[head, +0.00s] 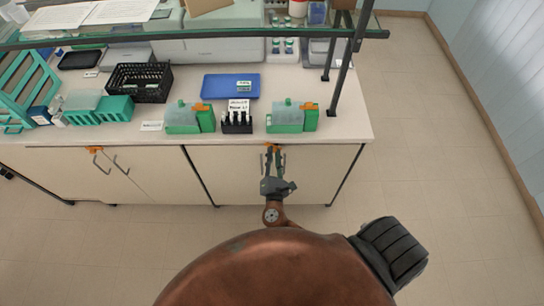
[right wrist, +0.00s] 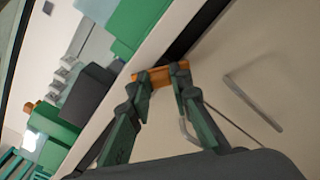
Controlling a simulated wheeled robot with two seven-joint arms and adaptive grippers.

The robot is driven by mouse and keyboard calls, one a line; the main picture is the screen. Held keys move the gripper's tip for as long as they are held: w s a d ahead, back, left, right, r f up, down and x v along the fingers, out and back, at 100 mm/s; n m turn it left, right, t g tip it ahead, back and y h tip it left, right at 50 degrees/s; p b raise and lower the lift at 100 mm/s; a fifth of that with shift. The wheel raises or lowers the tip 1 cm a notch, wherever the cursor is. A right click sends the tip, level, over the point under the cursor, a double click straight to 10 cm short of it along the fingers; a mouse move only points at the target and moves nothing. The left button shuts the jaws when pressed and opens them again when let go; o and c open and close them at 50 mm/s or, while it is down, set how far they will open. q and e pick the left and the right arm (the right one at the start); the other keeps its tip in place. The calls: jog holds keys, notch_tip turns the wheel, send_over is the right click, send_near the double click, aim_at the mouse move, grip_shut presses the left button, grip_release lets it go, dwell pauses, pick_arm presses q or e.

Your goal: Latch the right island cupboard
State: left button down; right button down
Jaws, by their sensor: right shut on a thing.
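The right island cupboard (head: 325,172) is in the head view, below the right end of the bench top, and its pale doors look closed. An orange latch (head: 271,148) sits at the top middle of its doors, just under the bench edge. My right gripper (head: 273,158) reaches up to it from below. In the right wrist view, the green and grey fingers are shut on the orange latch bar (right wrist: 160,74), which lies crosswise between their tips. Two metal door handles show there, one clear (right wrist: 252,102) and one partly behind a finger (right wrist: 185,130). My left gripper is not in view.
The left cupboard has its own orange latch (head: 93,149). Green staining boxes (head: 285,120) and a black vial rack (head: 237,123) stand near the bench edge above my gripper. A blue tray (head: 231,86) lies behind. The floor (head: 440,150) to the right is clear.

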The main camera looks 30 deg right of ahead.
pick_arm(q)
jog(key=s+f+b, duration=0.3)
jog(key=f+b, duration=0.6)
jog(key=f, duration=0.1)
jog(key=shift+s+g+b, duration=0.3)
pick_arm(e)
jog(key=shift+f+m, duration=0.15)
jog(key=shift+m, duration=2.45)
jog(key=shift+f+m, duration=0.1)
jog(key=shift+m, duration=2.5)
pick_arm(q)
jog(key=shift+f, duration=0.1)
pick_arm(e)
jog(key=c, duration=1.8)
grip_release()
jog(key=shift+r, duration=0.1)
jog(key=shift+o, duration=0.2)
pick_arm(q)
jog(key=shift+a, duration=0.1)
pick_arm(e)
jog(key=shift+s, duration=0.15)
